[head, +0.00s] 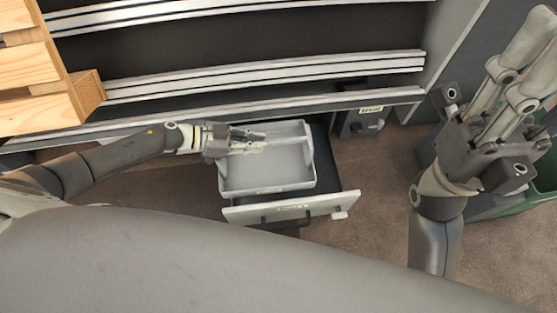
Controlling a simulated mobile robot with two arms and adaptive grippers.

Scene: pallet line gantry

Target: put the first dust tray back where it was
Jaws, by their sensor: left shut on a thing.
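The dust tray (265,187) is a light grey open box with a raised bar near its far side. It sits in or just over the pulled-out drawer (332,178), which has a dark inside and a pale front; I cannot tell if it rests on the drawer floor. My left gripper (262,142) reaches in from the left and is shut on the tray at its far part. The fingers hide some of the bar. My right gripper (520,65) is raised at the far right, away from the tray; its finger opening is unclear.
Pale metal rails (270,72) run across a dark frame behind the drawer. Wooden pallet boards (35,85) stand at the upper left. A small dark box with a label (362,120) is right of the drawer. A green bin (545,175) stands at the right. Brown floor (375,225) is clear between.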

